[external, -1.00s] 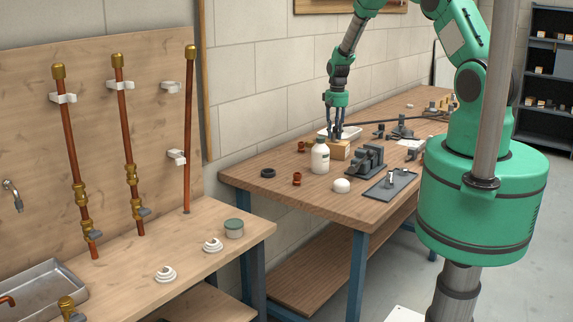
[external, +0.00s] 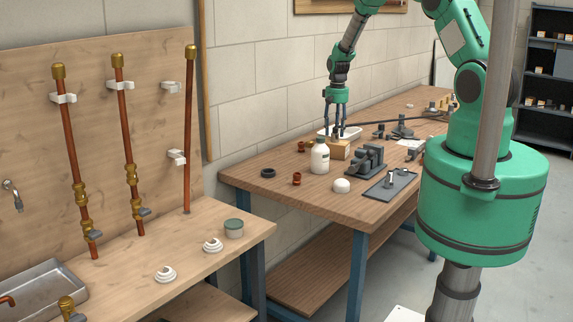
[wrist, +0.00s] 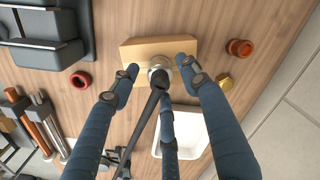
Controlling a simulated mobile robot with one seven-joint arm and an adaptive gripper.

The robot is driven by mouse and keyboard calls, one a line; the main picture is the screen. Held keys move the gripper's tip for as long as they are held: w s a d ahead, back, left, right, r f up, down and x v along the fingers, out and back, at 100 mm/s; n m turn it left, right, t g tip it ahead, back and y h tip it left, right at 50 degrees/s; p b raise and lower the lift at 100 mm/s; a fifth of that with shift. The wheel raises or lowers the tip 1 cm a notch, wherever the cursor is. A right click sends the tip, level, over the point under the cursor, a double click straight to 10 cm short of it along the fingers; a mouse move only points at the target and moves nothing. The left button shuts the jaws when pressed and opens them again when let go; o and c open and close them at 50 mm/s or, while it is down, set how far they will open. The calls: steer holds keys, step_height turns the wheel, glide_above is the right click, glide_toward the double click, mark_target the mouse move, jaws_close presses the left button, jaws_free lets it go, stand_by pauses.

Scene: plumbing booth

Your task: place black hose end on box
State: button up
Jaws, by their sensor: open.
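The light wooden box (external: 339,152) stands on the workbench under my gripper (external: 336,131). It also shows at the top middle of the wrist view (wrist: 135,54). The black hose (wrist: 146,116) ends in a pale metal fitting (wrist: 158,63) that lies at the box's near edge, apparently resting on it. The hose trails down and left from there. My gripper (wrist: 158,78) is open, its blue fingers spread around the hose end with gaps on both sides. Part of the hose is hidden behind the fingers.
A white tray (wrist: 192,150) sits beside the box. A red fitting (wrist: 240,48), a red ring (wrist: 80,80) and a brass piece (wrist: 225,83) lie nearby. A white bottle (external: 320,157) and a grey vise-like block (external: 366,160) stand close to the box.

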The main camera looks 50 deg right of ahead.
step_height(320, 180, up, 10)
steer(key=shift+r+b, duration=0.2)
steer(key=shift+b, duration=0.35)
stand_by(0.4)
steer(key=s+a+r+n+t, duration=0.1)
steer(key=s+a+r, duration=0.3)
steer(key=a+r, duration=0.5)
steer(key=s+a+r+n+t, duration=0.1)
steer(key=s+a+r+n, duration=0.15)
steer(key=a+r, duration=0.6)
steer(key=s+a+r+t, duration=0.1)
steer(key=s+a+r, duration=0.35)
steer(key=r, duration=0.85)
steer(key=s+a+r+n, duration=0.2)
steer(key=s+a+r, duration=0.5)
steer(key=s+a, duration=0.4)
steer(key=s+a+n+t, duration=0.1)
steer(key=s+a, duration=0.2)
steer(key=s, duration=0.5)
steer(key=s+a+n+t, duration=0.1)
steer(key=s+a, duration=0.2)
steer(key=s, duration=0.5)
steer(key=shift+f, duration=0.15)
